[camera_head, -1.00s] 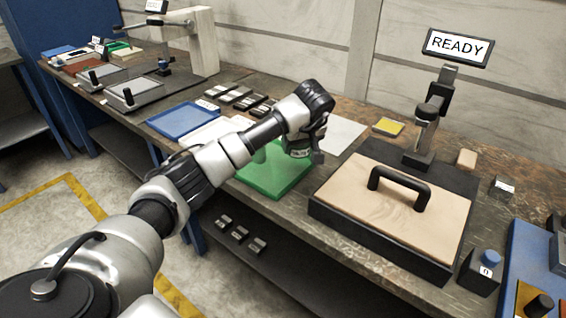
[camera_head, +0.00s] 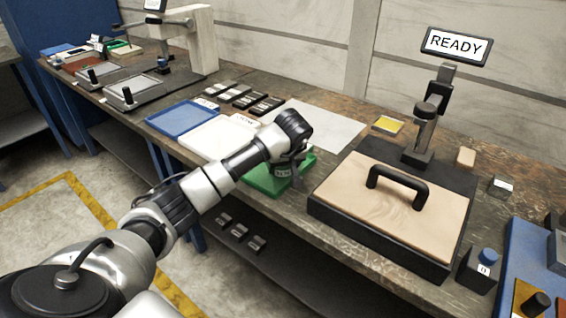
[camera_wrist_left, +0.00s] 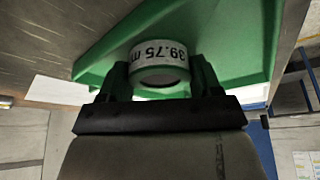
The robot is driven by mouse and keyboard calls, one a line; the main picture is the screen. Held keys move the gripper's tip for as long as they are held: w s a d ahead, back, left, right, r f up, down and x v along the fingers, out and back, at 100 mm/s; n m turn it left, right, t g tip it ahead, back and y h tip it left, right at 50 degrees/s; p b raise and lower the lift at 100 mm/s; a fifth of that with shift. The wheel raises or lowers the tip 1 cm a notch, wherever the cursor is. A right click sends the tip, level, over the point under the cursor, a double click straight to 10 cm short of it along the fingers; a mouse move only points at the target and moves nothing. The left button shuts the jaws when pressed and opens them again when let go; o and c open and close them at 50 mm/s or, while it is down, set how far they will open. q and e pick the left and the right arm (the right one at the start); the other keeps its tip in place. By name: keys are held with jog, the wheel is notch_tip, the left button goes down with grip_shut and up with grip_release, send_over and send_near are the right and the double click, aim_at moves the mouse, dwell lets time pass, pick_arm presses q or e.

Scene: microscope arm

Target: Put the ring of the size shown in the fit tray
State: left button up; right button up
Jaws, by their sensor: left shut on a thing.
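My left gripper (camera_head: 287,168) is over the green tray (camera_head: 262,184) in the head view. In the left wrist view, my left gripper (camera_wrist_left: 162,82) is shut on a pale ring (camera_wrist_left: 157,57). The ring's label reads upside down, about "39.75 m", with its end cut off. The green tray (camera_wrist_left: 225,35) fills much of the background there, close behind the ring. I cannot tell whether the ring touches it. Part of the tray is hidden by my arm in the head view. My right gripper is not in view.
A white tray (camera_head: 215,140) and a blue tray (camera_head: 183,119) lie left of the green tray. Several dark blocks (camera_head: 245,100) lie behind them. To the right stands a wooden plate with a black handle (camera_head: 398,182). A screen (camera_head: 456,45) reads "READY".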

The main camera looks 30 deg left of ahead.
pick_arm(q)
jog(key=o, duration=1.2)
jog(key=shift+c, duration=0.2)
jog(key=shift+d+r, duration=0.15)
jog(key=shift+r, duration=0.4)
jog(key=v, duration=1.1)
jog(key=shift+s, duration=0.1)
